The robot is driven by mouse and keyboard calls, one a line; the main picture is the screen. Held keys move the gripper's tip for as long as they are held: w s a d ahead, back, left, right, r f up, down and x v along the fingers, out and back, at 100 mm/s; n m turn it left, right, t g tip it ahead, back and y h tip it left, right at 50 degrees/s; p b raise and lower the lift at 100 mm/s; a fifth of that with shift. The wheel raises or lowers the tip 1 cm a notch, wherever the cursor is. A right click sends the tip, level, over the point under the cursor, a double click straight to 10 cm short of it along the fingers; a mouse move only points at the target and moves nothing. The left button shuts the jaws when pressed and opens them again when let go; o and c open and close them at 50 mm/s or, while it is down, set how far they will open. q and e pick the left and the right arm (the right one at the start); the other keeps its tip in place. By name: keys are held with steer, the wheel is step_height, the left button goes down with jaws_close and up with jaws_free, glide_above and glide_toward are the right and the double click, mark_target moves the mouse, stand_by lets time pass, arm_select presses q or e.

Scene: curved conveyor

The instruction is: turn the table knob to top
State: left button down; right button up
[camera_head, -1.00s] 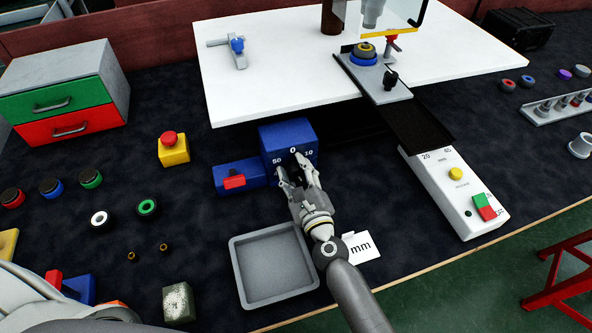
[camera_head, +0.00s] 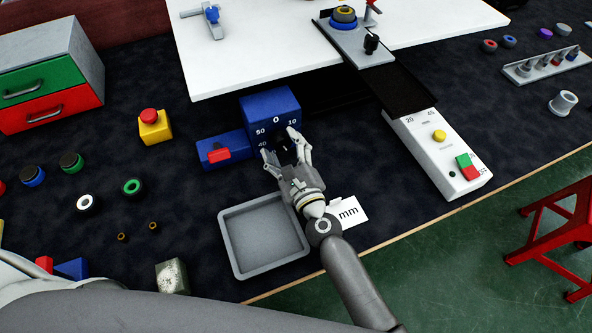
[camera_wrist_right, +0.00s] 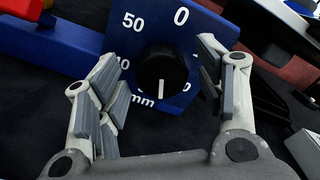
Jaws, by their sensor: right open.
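The blue knob box (camera_head: 268,104) stands on the dark table at the front edge of the white board. In the wrist view its face (camera_wrist_right: 193,22) carries a dial with 0 at the top and 50 and 40 down the left. The round black knob (camera_wrist_right: 158,66) sits in the middle, its white pointer line directed down towards "mm". My right gripper (camera_head: 280,143) is open, with one finger on each side of the knob; gaps show between fingers and knob in the wrist view (camera_wrist_right: 158,52). My left gripper is not in view.
A blue block with a red switch (camera_head: 218,154) adjoins the box's left side. A white control unit (camera_head: 425,150) stands right. An emergency button (camera_head: 154,126) stands left.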

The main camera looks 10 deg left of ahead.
steer(key=v, duration=0.9)
steer(key=shift+s+d, duration=0.25)
